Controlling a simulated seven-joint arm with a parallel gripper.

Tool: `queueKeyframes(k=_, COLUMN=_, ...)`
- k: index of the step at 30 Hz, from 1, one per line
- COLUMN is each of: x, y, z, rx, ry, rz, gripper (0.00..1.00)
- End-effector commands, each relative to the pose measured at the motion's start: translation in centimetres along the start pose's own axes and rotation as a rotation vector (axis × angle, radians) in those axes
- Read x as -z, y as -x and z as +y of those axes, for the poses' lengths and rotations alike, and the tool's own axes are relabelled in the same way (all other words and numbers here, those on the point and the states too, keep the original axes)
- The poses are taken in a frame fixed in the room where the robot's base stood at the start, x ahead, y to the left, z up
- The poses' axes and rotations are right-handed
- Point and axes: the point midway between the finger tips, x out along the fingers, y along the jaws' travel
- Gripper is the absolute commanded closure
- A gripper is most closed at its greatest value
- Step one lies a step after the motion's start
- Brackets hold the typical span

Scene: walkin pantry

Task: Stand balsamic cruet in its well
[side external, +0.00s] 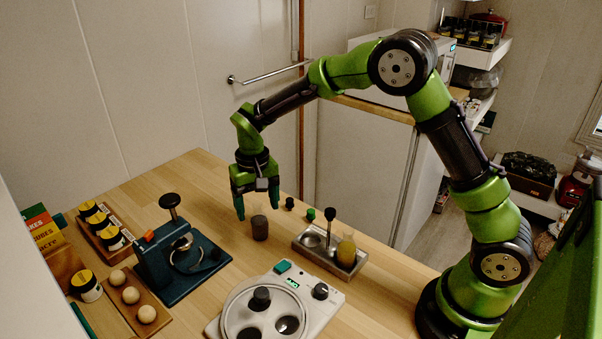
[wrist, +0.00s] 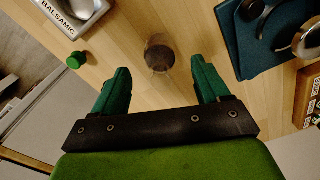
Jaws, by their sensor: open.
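The balsamic cruet (side external: 260,229), a small clear vessel with dark contents, stands upright on the wooden table. It also shows in the wrist view (wrist: 160,54), ahead of the fingertips and between their lines. My gripper (side external: 257,208) is open and empty, pointing down just above the cruet; its green fingers show in the wrist view (wrist: 160,72). The metal caddy (side external: 310,258) is to the right of the cruet. It has an open round well, a tall black-topped handle and a yellow cruet (side external: 346,250). The caddy's BALSAMIC label (wrist: 58,18) shows in the wrist view.
A green stopper (side external: 311,214) and a dark stopper (side external: 290,203) are behind the caddy. A teal press (side external: 180,262) stands left, a white round-dished device (side external: 280,300) in front. Jars and balls on wooden holders are farther left. Table around the cruet is clear.

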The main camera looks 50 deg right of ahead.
Motion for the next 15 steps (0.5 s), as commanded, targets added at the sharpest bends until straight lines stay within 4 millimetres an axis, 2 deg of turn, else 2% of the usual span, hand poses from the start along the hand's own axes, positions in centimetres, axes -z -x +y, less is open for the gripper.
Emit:
queueKeyframes(k=1, x=-0.1, y=-1.0, z=0.0, rx=-0.002, ry=0.000, rz=-0.005, gripper=0.25)
queueKeyframes(k=6, x=-0.1, y=-3.0, z=-0.1, rx=-0.001, ry=0.000, rz=-0.002, gripper=0.25)
queueKeyframes(k=14, x=0.0, y=-3.3, z=-0.1, rx=0.000, ry=-0.001, rz=0.000, gripper=0.25)
queueKeyframes(k=15, x=0.0, y=-3.3, z=-0.1, rx=0.000, ry=-0.001, rz=0.000, gripper=0.28)
